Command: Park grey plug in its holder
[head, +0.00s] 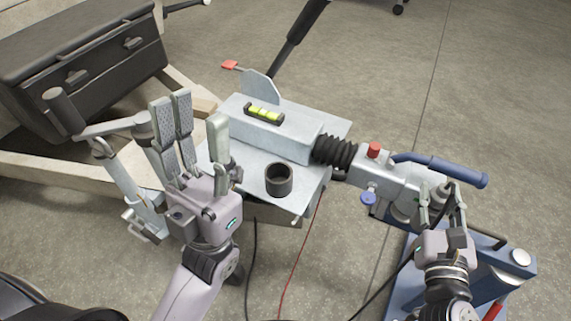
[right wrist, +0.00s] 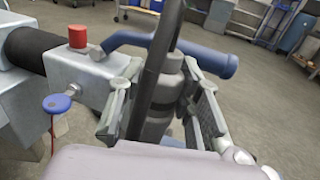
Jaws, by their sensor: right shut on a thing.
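The grey plug (right wrist: 158,126) is a thick grey cylinder with a black cable running up from it, seen between the fingers in the right wrist view. My right gripper (head: 451,205) is shut on it, beside the coupling head at the right. The plug's lower end is hidden. A black round cup (head: 279,180), which looks like the holder, stands upright on the metal drawbar plate and its open top shows empty. My left gripper (head: 196,125) is open and empty, left of the cup, with its fingers pointing up above the plate's left side.
The coupling has a blue handle (head: 440,168), a red knob (head: 374,150) and black bellows (head: 335,151). A spirit level (head: 264,113) lies on the drawbar housing. A blue stand (head: 515,262) is at lower right. A grey toolbox (head: 85,65) is at upper left.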

